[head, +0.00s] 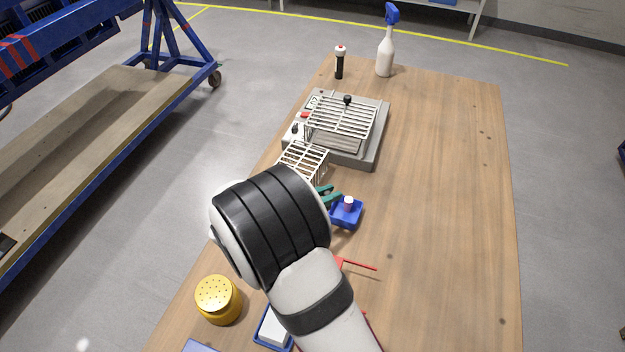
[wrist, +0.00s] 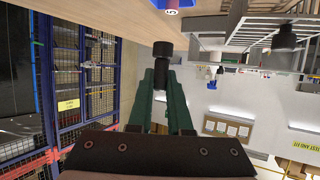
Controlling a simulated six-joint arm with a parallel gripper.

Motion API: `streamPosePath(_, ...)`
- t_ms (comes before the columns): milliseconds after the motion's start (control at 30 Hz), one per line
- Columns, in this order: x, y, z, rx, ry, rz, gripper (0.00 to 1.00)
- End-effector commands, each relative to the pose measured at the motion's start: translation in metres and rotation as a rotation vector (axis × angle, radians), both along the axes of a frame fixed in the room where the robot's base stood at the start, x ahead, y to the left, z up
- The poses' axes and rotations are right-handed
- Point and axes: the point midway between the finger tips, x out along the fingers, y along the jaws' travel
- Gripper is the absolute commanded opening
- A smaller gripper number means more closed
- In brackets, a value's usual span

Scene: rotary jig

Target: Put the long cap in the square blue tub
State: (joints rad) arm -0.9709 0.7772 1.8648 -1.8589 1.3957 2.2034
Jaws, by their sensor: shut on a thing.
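My gripper (wrist: 161,72) has green fingers, shut on a black stepped cylinder (wrist: 162,48), which looks like the long cap. Its wider end sticks out past the fingertips. In the head view the green fingers (head: 329,195) show just left of the square blue tub, and the black piece is hidden or too small to make out. The square blue tub (head: 354,220) sits on the wooden table, with a small white-topped piece (head: 348,202) inside. In the wrist view the tub (wrist: 158,3) shows at the top edge, beyond the held piece and apart from it.
A grey jig (head: 362,158) with a slatted top and black knob stands behind, with a wire rack (head: 303,160) before it. A yellow shaker (head: 217,300), a blue tray and a red-handled item (head: 360,265) lie nearer. The table's right side is clear.

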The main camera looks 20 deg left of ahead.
Motion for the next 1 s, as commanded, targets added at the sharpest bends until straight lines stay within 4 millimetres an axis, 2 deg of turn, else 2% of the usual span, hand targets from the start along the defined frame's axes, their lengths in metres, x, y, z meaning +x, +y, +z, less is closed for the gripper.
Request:
streamPosePath(167,0.004,-0.009,0.009,0.001,-0.001,-0.002,0.0)
streamPosePath(267,0.015,-0.026,0.033,0.005,-0.004,-0.005,0.0)
streamPosePath(367,0.029,-0.058,0.075,0.007,-0.006,0.004,0.0)
streamPosePath(500,0.037,-0.118,0.144,0.005,-0.009,0.05,0.0)
streamPosePath(600,0.031,-0.161,0.191,0.005,-0.011,0.097,0.0)
streamPosePath(733,0.013,-0.201,0.239,0.002,-0.01,0.152,0.0)
streamPosePath(867,-0.002,-0.221,0.264,0.002,-0.007,0.186,0.0)
streamPosePath(1000,-0.005,-0.238,0.267,-0.005,-0.001,0.219,0.0)
